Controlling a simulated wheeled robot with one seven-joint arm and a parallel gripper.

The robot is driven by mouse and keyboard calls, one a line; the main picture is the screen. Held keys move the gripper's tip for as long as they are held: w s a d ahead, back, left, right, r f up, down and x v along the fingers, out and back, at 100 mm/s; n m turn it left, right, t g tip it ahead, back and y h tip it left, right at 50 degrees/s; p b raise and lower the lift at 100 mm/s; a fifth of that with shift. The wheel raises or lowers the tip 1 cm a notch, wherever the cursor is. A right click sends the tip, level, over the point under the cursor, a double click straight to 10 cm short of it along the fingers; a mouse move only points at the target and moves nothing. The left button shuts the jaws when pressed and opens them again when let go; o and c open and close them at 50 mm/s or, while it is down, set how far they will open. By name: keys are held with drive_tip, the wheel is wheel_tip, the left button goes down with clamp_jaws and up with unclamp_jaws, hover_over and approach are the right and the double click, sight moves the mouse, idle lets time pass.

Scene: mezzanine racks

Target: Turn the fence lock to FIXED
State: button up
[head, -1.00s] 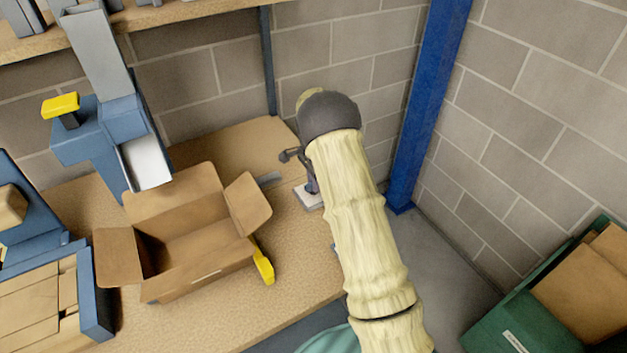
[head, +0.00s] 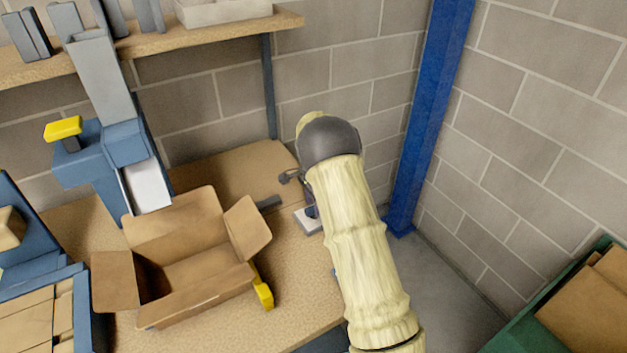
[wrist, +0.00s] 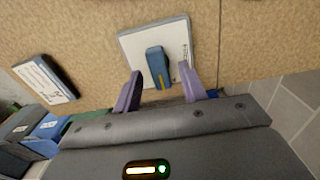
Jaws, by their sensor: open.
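In the wrist view a white square plate (wrist: 134,44) lies on the tan bench top, with a short blue lever (wrist: 157,62) on it. The lever carries a yellow stripe at its near end; it looks like the fence lock. Small dark markings on the plate's right side are too small to read. My gripper (wrist: 159,74) is open, its two purple fingers on either side of the lever's near end with gaps between. I cannot tell if they are at its height. In the head view the plate (head: 307,222) shows partly, beside my arm, which hides most of the gripper.
An open cardboard box (head: 190,283) stands on the bench (head: 293,290), left of my arm, with a yellow piece (head: 263,292) at its corner. A blue post (head: 428,110) and block wall stand behind and right. A second labelled plate (wrist: 45,80) lies left in the wrist view.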

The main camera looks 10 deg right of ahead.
wheel_tip(320, 180, up, 17)
drive_tip(key=b, duration=0.2)
drive_tip(key=shift+f, duration=0.2)
drive_tip(key=s+f+n+t, duration=0.1)
drive_tip(key=s+n, duration=0.6)
drive_tip(key=s, duration=0.8)
drive_tip(key=s+f+n+t, duration=0.1)
drive_tip(key=s+f+n, duration=0.3)
drive_tip(key=s, duration=1.1)
drive_tip(key=n, duration=0.3)
drive_tip(key=shift+s+d+n+t, duration=0.15)
drive_tip(key=shift+n+t, duration=0.15)
drive_tip(key=shift+f, duration=0.1)
